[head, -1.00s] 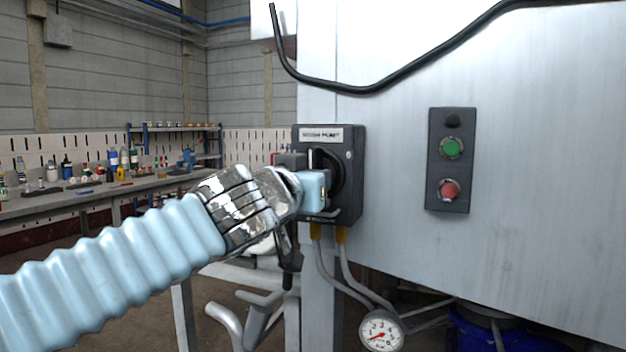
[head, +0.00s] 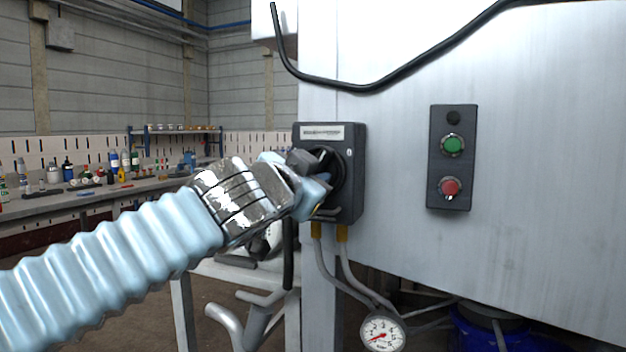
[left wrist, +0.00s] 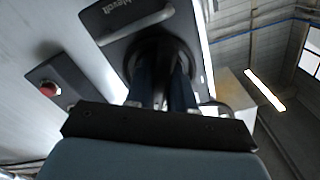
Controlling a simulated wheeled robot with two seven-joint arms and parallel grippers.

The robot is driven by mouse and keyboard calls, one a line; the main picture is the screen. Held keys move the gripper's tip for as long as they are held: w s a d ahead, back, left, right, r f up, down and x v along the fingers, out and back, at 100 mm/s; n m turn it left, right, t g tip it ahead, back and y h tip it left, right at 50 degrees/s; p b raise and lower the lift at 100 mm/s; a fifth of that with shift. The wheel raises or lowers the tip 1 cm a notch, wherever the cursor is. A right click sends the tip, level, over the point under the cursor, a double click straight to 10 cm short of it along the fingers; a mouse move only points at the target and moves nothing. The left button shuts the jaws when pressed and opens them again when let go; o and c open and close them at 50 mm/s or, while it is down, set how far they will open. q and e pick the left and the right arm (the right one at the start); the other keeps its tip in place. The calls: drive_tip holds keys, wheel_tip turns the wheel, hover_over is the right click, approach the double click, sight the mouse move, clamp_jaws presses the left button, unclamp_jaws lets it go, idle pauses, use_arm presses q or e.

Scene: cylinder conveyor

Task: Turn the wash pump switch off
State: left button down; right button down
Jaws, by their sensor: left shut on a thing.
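The wash pump switch (head: 357,187) is a dark box with a pale label, mounted at the left edge of the metal cabinet. Its round black rotary knob (head: 338,174) faces my left gripper (head: 322,176). My left gripper is shut on the knob's handle, with its wrist rolled at a slant. In the left wrist view the two fingers (left wrist: 163,88) reach onto the dark knob, and the switch box (left wrist: 118,48) fills the upper middle. The fingers hide most of the handle, so its exact angle is hard to read. My right gripper is not in view.
A control box with a green button (head: 452,145) and a red button (head: 450,187) is on the cabinet to the right. A black cable (head: 385,85) runs above. A pressure gauge (head: 382,332) and conduits hang below. A cluttered workbench (head: 100,192) stands at the left back.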

use_arm(q)
drive_tip(key=m, duration=0.5)
drive_tip(key=shift+r+m+p, duration=0.1)
drive_tip(key=shift+m+p, duration=0.2)
drive_tip(key=m+p, duration=0.1)
drive_tip(key=m, duration=0.4)
drive_tip(key=shift+a+m, duration=0.1)
drive_tip(key=shift+m, duration=0.6)
drive_tip(key=c, duration=1.1)
unclamp_jaws()
drive_tip(key=shift+o, duration=0.2)
drive_tip(key=b+v, duration=0.1)
drive_tip(key=v, duration=1.2)
drive_tip(key=shift+s+a, duration=0.2)
drive_tip(key=shift+s, duration=0.15)
